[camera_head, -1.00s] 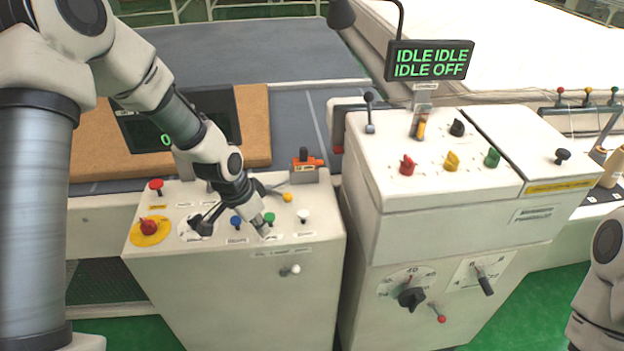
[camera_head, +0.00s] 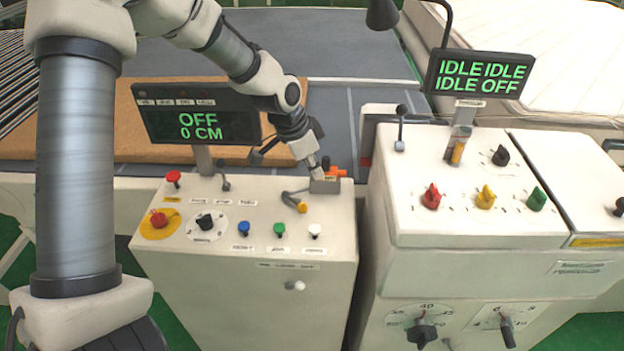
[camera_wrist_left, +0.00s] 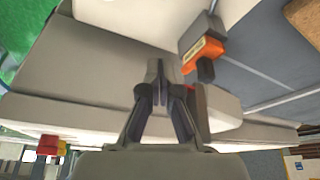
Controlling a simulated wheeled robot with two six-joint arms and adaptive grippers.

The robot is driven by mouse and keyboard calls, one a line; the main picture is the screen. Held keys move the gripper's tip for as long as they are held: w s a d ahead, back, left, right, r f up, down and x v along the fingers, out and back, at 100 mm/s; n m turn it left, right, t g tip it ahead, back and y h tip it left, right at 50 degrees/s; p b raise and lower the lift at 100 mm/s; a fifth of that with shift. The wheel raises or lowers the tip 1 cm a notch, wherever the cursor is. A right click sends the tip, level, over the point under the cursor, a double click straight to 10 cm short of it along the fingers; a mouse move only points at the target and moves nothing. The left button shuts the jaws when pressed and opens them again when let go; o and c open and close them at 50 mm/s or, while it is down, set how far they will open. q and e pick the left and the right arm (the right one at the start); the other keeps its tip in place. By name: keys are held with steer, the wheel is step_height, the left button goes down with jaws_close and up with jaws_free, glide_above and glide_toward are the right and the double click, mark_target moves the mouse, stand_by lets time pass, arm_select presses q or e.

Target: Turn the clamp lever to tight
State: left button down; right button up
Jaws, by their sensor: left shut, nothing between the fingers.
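An orange lever piece (camera_head: 336,172) with a black knob sits on a grey block at the back right corner of the left console (camera_head: 245,290). I take it as the clamp lever; its label is too small to read. In the left wrist view the orange piece (camera_wrist_left: 202,50) and its black knob lie above and right of my fingertips. My left gripper (camera_head: 314,166) is shut and empty, just left of the orange piece in the head view, partly hiding the block. Its closed fingers show in the wrist view (camera_wrist_left: 158,70), seemingly apart from the lever. My right gripper is out of view.
A yellow-tipped lever (camera_head: 298,205) stands just in front of the block. Several buttons and a display reading OFF 0 CM (camera_head: 200,120) are on the left console. The right cabinet (camera_head: 460,225), with coloured knobs, stands close by across a narrow gap.

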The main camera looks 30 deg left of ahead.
mark_target(296, 203)
arm_select(q)
steer(key=x, duration=0.9)
steer(key=shift+f+b, duration=0.1)
steer(key=shift+b, duration=0.3)
steer(key=s+a+r+p, duration=0.1)
steer(key=p, duration=0.2)
steer(key=shift+s, duration=0.25)
steer(key=shift+s+a+f+p, duration=0.4)
steer(key=shift+s+a+p, duration=0.2)
steer(key=shift+p, duration=0.4)
steer(key=shift+s+a+f, duration=0.15)
steer(key=shift+s+f, duration=0.05)
steer(key=shift+s, duration=0.15)
steer(key=shift+w+f, duration=0.1)
steer(key=shift+w, duration=0.1)
steer(key=shift+s, duration=0.1)
